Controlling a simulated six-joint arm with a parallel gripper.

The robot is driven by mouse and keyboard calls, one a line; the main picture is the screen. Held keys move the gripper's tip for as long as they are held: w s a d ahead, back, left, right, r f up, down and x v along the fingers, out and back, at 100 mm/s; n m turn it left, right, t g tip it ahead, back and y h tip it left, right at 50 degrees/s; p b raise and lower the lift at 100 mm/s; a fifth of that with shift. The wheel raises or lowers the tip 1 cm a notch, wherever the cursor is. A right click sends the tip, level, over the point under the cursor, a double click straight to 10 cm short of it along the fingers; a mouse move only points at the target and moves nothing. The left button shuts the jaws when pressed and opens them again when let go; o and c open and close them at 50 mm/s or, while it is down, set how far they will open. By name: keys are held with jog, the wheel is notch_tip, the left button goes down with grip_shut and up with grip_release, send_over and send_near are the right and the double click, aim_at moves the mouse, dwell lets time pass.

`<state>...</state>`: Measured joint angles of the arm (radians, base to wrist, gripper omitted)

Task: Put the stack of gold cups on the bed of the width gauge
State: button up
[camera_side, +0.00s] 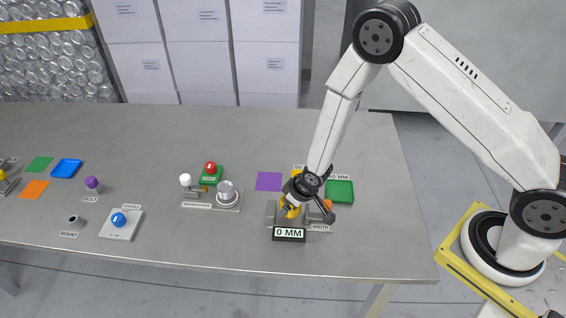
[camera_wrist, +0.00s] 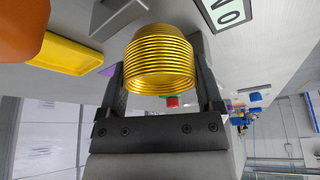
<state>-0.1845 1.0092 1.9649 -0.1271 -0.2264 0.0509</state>
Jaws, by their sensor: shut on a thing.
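My gripper (camera_side: 291,206) is over the width gauge, shut on the stack of gold cups (camera_wrist: 160,62). In the wrist view the stack sits between my two dark fingers, its several ribbed rims showing. In the side view only a bit of gold shows, mostly hidden by my gripper. The width gauge has a display (camera_side: 289,234) reading 0 MM and a WIDTH label (camera_side: 320,228). Its grey block (camera_wrist: 124,14) shows beyond the stack in the wrist view. My gripper hides most of the bed, and I cannot tell whether the stack touches it.
A green tray (camera_side: 340,191) is right of the gauge, and a purple square (camera_side: 269,181) lies behind left. A yellow tray (camera_wrist: 66,54) and an orange thing (camera_wrist: 20,28) are close in the wrist view. A station with a red button (camera_side: 210,168) stands further left.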

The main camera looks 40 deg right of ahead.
jog(key=shift+f, duration=1)
jog(key=shift+f, duration=0.1)
jog(key=o, duration=1)
jog(key=shift+v, duration=6.15)
